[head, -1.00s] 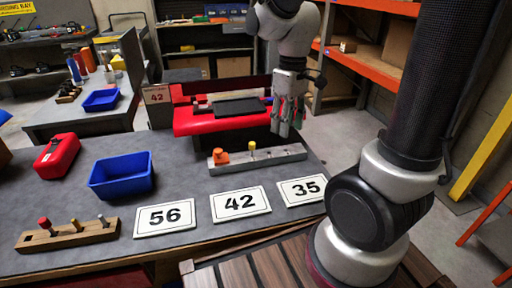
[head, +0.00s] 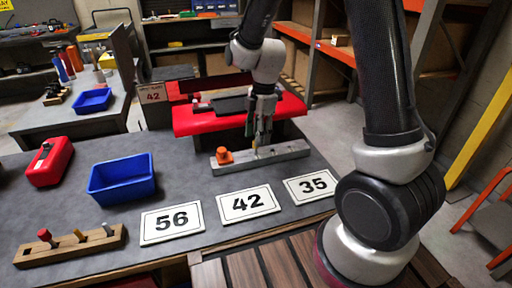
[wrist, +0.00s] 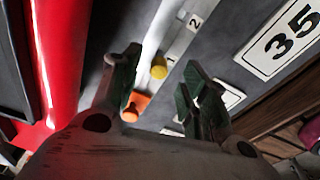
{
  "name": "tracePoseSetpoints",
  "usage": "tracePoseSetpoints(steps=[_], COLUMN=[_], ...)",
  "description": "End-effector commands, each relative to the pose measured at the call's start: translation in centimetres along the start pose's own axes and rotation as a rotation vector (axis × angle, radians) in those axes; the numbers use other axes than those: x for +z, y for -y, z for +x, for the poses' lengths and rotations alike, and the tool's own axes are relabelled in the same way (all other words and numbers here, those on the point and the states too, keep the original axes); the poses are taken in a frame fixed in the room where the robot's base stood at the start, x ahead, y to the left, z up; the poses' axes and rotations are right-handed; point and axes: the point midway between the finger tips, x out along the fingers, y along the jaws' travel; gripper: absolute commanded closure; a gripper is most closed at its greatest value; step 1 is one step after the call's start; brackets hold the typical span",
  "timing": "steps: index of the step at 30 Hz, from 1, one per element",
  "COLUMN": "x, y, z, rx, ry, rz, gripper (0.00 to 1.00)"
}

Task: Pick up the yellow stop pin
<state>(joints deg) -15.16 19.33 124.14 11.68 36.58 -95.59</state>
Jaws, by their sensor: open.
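The yellow stop pin (wrist: 158,70) shows in the wrist view as a round yellow head on the grey metal bar (wrist: 182,42). In that view it lies between the two fingertips of my open, empty gripper (wrist: 161,66). In the head view my gripper (head: 257,143) points down just above the same bar (head: 290,152), and its fingers mostly hide the pin. I cannot tell whether the fingers touch the pin.
Number cards 56 (head: 171,223), 42 (head: 247,203) and 35 (head: 310,186) lie in front of the bar. A red machine (head: 195,121) stands close behind it. A blue bin (head: 121,181), a red case (head: 49,162) and a wooden pin rack (head: 70,249) are on the left.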

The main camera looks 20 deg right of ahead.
Motion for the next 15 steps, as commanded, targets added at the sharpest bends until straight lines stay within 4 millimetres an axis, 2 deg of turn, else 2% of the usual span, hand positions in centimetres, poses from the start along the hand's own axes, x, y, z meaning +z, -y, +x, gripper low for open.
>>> tracePoseSetpoints(steps=[3, 6, 15], x=[-0.2, -0.2, -0.2], y=[0.0, -0.1, -0.1], z=[2.1, 3.4, 4.0], rx=[-0.005, -0.003, -0.001], ry=[0.001, 0.001, 0.000], rz=[0.000, 0.001, 0.002], gripper=[0.56, 0.56, 0.56])
